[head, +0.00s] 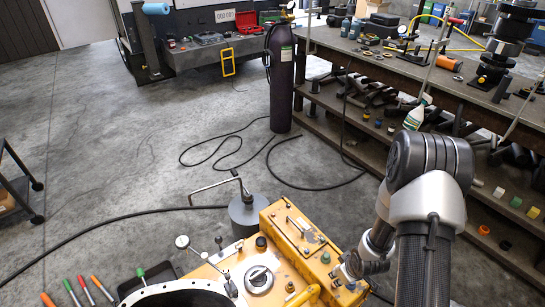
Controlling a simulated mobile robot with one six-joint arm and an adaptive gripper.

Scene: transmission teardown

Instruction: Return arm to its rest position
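My arm rises at the right of the head view, bends at a grey elbow (432,160) and folds back down toward the yellow machine body. My gripper (344,279) is at the lower right, beside or over the right edge of the yellow housing (290,240). It is small and dark here, and its fingers cannot be made out clearly. I cannot tell whether it touches the housing or holds anything.
A workbench (470,90) loaded with tools and parts runs along the right. Black hoses (235,150) lie on the concrete floor. Coloured-handled tools (85,290) are at the lower left. The left floor is mostly clear.

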